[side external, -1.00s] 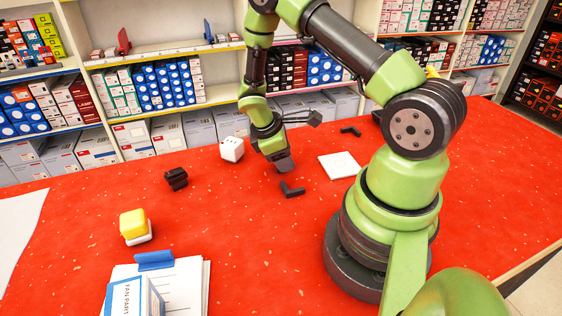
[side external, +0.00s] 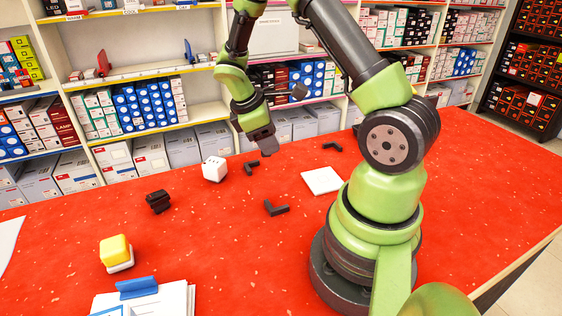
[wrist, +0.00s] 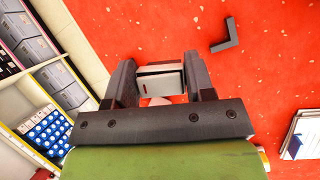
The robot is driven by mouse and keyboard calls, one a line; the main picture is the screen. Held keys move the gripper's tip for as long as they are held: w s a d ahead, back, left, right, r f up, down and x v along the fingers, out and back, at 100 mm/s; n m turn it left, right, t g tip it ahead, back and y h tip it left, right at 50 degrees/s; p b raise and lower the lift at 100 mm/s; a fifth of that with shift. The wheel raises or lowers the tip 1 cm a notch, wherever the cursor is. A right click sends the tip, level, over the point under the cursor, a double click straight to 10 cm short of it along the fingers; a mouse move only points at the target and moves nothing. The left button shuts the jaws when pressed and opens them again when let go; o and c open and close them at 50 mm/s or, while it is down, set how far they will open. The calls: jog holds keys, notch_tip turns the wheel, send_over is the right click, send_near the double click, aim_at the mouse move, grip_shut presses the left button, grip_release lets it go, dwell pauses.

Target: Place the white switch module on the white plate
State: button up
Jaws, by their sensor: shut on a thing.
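My gripper (side external: 264,143) is raised above the red table near its back edge, to the right of the white cube. In the wrist view my gripper (wrist: 160,82) has its two dark fingers either side of a small white-and-grey box, the white switch module (wrist: 160,75), and is shut on it. In the side view the dark fingers hide the module. The white plate (side external: 322,180) is a thin flat square lying on the table, to the right of and nearer than the gripper, with nothing on it. The gripper is apart from the plate.
Dark angled brackets (side external: 276,208) (side external: 252,167) (side external: 332,147) lie around the middle. A white dotted cube (side external: 214,168), a black block (side external: 158,201) and a yellow block (side external: 115,248) on a white base stand left. Papers (side external: 150,300) lie in front. Stocked shelves (side external: 150,105) stand behind.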

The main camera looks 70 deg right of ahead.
jog(key=s+d+r+m+g+y, duration=0.1)
jog(key=s+d+m+y, duration=0.1)
jog(key=s+d+m, duration=0.35)
jog(key=m+y, duration=0.4)
jog(key=m, duration=0.6)
send_over(330, 184)
jog(key=w, duration=0.2)
jog(key=shift+n, duration=0.25)
jog(key=f, duration=0.4)
jog(key=shift+s+d+f, duration=0.15)
jog(key=shift+d+f, duration=0.15)
jog(key=shift+d, duration=0.05)
jog(key=shift+f, duration=2.45)
jog(key=shift+f, duration=0.1)
jog(key=o, duration=0.9)
